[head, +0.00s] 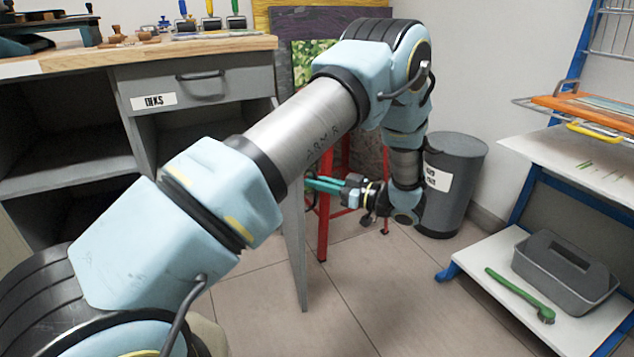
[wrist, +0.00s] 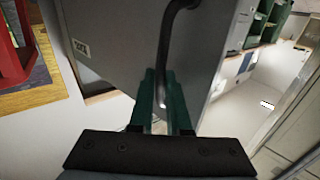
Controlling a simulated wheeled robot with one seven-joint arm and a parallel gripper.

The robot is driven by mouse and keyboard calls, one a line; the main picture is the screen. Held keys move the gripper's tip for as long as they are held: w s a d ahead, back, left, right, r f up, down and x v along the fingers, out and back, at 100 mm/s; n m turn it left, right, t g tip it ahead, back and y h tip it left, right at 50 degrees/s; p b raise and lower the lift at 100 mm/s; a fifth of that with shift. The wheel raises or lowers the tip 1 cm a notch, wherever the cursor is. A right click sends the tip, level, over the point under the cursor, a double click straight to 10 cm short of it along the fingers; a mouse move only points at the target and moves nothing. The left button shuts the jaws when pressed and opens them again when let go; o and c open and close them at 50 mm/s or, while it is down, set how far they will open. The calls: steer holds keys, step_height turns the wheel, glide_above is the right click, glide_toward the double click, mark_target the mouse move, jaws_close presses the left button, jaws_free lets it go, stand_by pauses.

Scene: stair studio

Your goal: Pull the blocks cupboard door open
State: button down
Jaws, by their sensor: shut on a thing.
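The blocks cupboard door (head: 296,245) is a grey panel standing swung out from the bench, seen nearly edge-on in the head view. In the wrist view its face (wrist: 120,45) fills the upper middle, with a small white label (wrist: 81,46) too small to read surely. A dark bar handle (wrist: 168,55) runs down it. My gripper (head: 322,186) is at the door's right side, its teal fingers (wrist: 163,100) shut on the handle. My arm hides much of the door and the cupboard opening in the head view.
The grey bench has a closed drawer (head: 203,82) labelled INKS and open shelves. A red stool (head: 323,225) stands close behind my gripper. A grey bin (head: 455,185) and a blue-framed rack (head: 540,185) are to the right. The tiled floor (head: 390,285) in front is clear.

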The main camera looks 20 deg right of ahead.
steer(key=c, duration=0.9)
jaws_free()
steer(key=p+v, duration=0.1)
steer(key=v, duration=0.9)
steer(key=shift+s+d, duration=0.2)
steer(key=shift+d, duration=0.1)
